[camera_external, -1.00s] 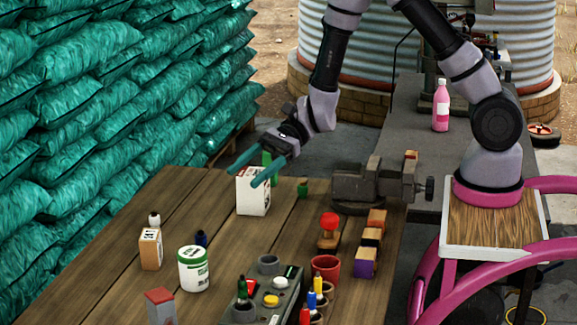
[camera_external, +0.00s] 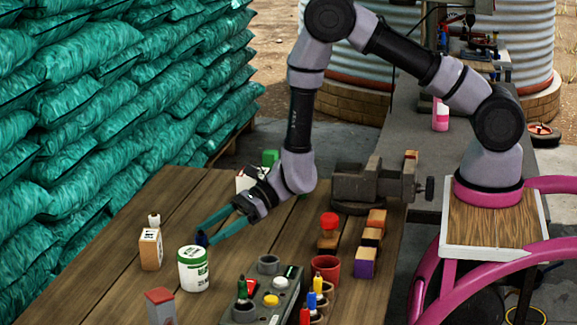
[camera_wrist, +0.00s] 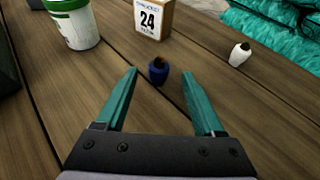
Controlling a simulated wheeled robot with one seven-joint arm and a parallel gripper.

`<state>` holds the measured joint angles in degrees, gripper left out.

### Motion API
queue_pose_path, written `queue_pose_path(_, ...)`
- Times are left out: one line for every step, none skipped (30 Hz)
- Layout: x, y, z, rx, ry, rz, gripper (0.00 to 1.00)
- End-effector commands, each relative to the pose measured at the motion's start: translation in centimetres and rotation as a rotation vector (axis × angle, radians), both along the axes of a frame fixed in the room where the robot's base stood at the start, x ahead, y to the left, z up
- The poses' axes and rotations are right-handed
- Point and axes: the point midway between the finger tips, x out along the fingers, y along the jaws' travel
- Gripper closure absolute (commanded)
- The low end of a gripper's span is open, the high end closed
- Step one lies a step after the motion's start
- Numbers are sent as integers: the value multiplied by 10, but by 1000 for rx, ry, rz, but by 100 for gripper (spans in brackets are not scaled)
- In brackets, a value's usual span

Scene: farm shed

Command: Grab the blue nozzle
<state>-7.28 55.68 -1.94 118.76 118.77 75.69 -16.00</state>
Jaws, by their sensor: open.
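The blue nozzle (camera_wrist: 158,72) is small and dark blue with a dark top, standing on the wooden table (camera_wrist: 62,80). In the wrist view it sits just beyond the fingertips, between their lines. My gripper (camera_wrist: 160,73) is open and empty, with two teal fingers. In the external view my gripper (camera_external: 205,233) is low over the table, and its fingertips are close to the nozzle (camera_external: 201,238), which they partly cover. I cannot tell whether a finger touches it.
A white and green tin (camera_external: 193,270) stands close to the nozzle. A wooden block marked 24 (camera_wrist: 152,18) and a white nozzle (camera_wrist: 240,54) are beyond it. A control box (camera_external: 262,300), a red cup (camera_external: 326,268) and a vise (camera_external: 370,185) stand to the right.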

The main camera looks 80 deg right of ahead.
Motion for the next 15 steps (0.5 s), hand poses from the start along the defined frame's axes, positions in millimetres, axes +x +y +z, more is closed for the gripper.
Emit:
queue_pose_path(5,8,-3,-1,0,4,30)
queue_pose_path(8,12,-4,0,-1,3,30)
queue_pose_path(12,15,-6,-1,-2,3,30)
queue_pose_path(15,17,-8,-1,-1,3,30)
queue_pose_path(17,19,-9,-1,-1,3,30)
queue_pose_path(19,21,-10,0,0,1,30)
queue_pose_path(21,22,-11,0,0,1,30)
queue_pose_path(22,23,-11,0,0,1,30)
queue_pose_path(23,24,-11,0,-1,0,30)
queue_pose_path(23,24,-12,0,-1,0,30)
queue_pose_path(23,25,-12,0,-1,0,30)
queue_pose_path(23,24,-11,0,-1,0,30)
queue_pose_path(23,24,-11,0,-1,0,30)
queue_pose_path(23,24,-11,0,-1,1,30)
queue_pose_path(23,24,-11,0,-1,1,30)
